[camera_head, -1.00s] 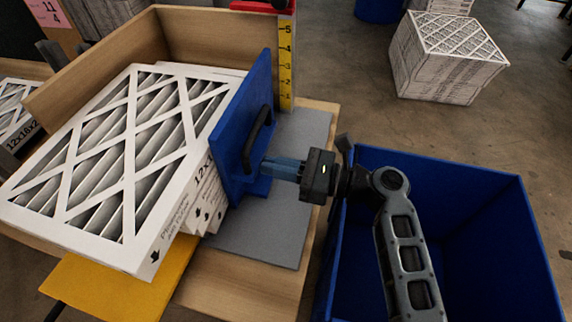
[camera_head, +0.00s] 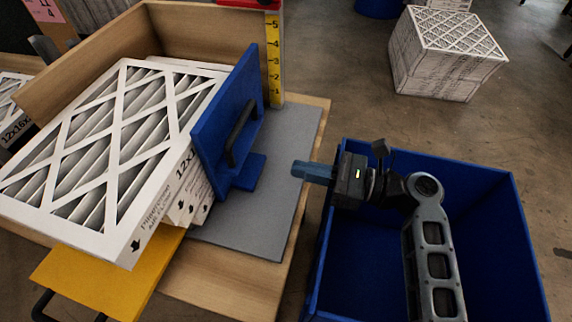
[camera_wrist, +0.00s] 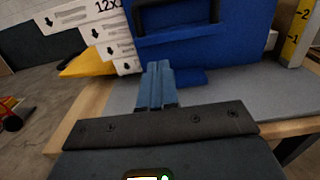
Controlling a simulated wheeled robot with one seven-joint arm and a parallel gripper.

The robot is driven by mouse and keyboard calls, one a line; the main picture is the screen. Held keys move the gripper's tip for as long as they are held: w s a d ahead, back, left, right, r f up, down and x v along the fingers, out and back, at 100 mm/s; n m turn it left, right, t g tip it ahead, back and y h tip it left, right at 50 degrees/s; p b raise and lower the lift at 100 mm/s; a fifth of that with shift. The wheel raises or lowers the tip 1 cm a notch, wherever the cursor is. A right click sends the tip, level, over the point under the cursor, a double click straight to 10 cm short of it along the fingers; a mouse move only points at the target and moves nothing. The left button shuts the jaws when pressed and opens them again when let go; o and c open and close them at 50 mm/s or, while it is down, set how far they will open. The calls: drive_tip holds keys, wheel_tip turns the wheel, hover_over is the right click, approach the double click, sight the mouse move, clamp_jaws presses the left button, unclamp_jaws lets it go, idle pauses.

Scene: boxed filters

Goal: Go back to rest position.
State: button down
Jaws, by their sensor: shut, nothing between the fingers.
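My gripper (camera_head: 302,170) is shut and empty. It points left, apart from the blue push plate, above the gap between the grey mat's right side and the blue bin. In the wrist view my gripper's blue fingers (camera_wrist: 157,72) lie together, with the blue plate (camera_wrist: 205,35) beyond them. The blue plate (camera_head: 215,125) stands upright with a dark handle (camera_head: 240,130) on its right face. It rests against the ends of a stack of white-framed filters (camera_head: 110,150).
The blue bin (camera_head: 520,250) stands at the right, under my arm. A grey mat (camera_head: 275,215) covers part of the wooden table (camera_head: 215,285). A yellow ruler (camera_head: 273,65) stands at the back. A yellow flap (camera_head: 105,280) is at the front. A wrapped filter stack (camera_head: 445,65) sits on the floor.

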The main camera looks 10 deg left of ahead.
drive_tip(key=s+d+f+n+t+h, duration=0.3)
drive_tip(key=s+d+f+t+h, duration=0.65)
drive_tip(key=s+d+f, duration=0.75)
drive_tip(key=s+d+r+n+t+h, duration=0.1)
drive_tip(key=s+d+r+n+h, duration=0.2)
drive_tip(key=s, duration=0.3)
drive_tip(key=s+d+r+n+h, duration=0.3)
drive_tip(key=s+h, duration=0.1)
drive_tip(key=s, duration=0.1)
drive_tip(key=s+d+r+n+t, duration=0.1)
drive_tip(key=s+r+n, duration=0.3)
drive_tip(key=r, duration=0.4)
drive_tip(key=s+d+r+n+t+h, duration=0.1)
drive_tip(key=s+d+r+n+t, duration=0.1)
drive_tip(key=r+n, duration=0.3)
wheel_tip(320, 180, up, 4)
drive_tip(key=shift+s+f+t, duration=0.1)
drive_tip(key=shift+s+t, duration=0.35)
drive_tip(key=shift+s, duration=0.45)
drive_tip(key=shift+a+h, duration=0.1)
drive_tip(key=shift+h, duration=0.15)
